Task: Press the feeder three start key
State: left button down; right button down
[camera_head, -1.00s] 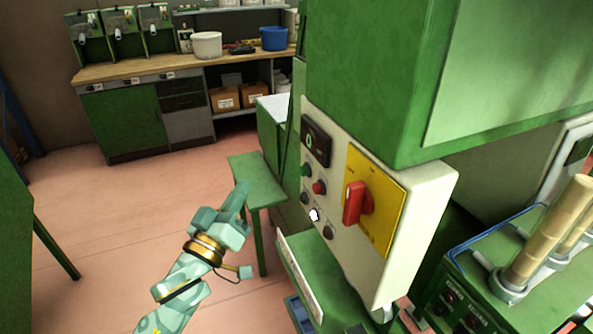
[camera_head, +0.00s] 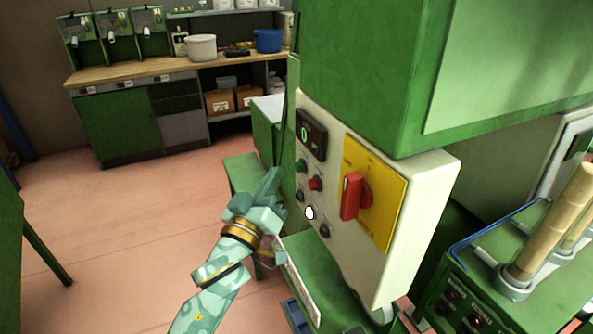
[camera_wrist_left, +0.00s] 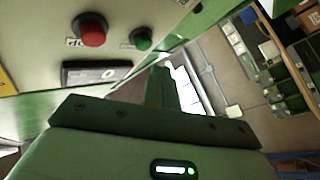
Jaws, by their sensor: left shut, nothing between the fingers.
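A cream control panel (camera_head: 420,205) on a green machine carries a green button (camera_head: 301,166), a red button (camera_head: 316,184), a white knob (camera_head: 310,212) and dark buttons (camera_head: 324,230). I cannot read which key belongs to feeder three. The wrist view also shows the red button (camera_wrist_left: 92,30) and the green button (camera_wrist_left: 141,39). My left gripper (camera_head: 272,180) is shut and empty, its tips up and just left of the panel's button side. In the wrist view its fingers (camera_wrist_left: 161,86) stand apart from the buttons. My right gripper is not in view.
The panel also has a small display (camera_head: 311,134) and a red rotary switch (camera_head: 355,195) on a yellow plate (camera_head: 390,215). A green table (camera_head: 240,172) stands behind my gripper. A bench (camera_head: 130,75) with three dispensers is at the back left. Open floor lies left.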

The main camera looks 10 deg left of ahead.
pick_arm(q)
jog(key=shift+w+d, duration=0.3)
jog(key=shift+d, duration=0.25)
dwell(1.4)
dwell(0.3)
jog(key=shift+w+d, duration=0.2)
jog(key=shift+d, duration=0.15)
